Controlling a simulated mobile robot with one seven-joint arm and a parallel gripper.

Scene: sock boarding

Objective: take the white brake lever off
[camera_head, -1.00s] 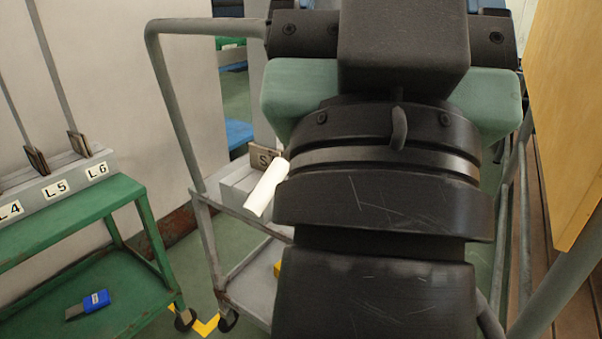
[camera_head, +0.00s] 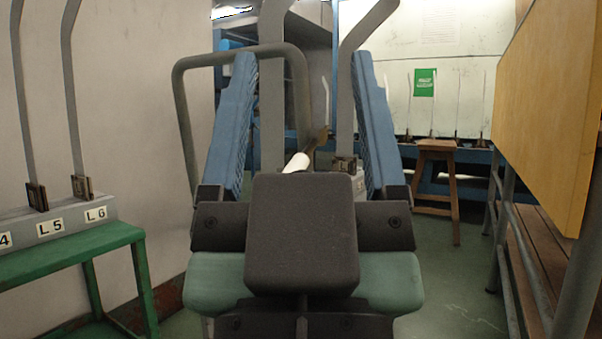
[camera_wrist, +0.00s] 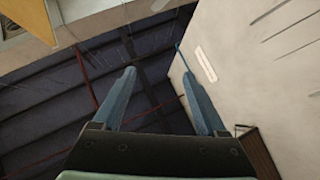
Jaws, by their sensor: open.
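The white brake lever (camera_head: 297,162) shows only as a short pale piece between my gripper's fingers in the head view. Its lower part is hidden behind my wrist, and it lies beyond the gripper. My gripper (camera_head: 303,57) is open with its two blue fingers spread and pointing up. In the wrist view my gripper (camera_wrist: 158,73) is empty, with only ceiling and wall beyond it. The lever is not in the wrist view.
A grey cart handle (camera_head: 182,110) rises behind my left finger, with tall grey bent boards behind my gripper. A green table (camera_head: 75,252) with labelled boards stands left. A yellow panel (camera_head: 548,110) is close on the right. A wooden stool (camera_head: 436,180) stands farther back.

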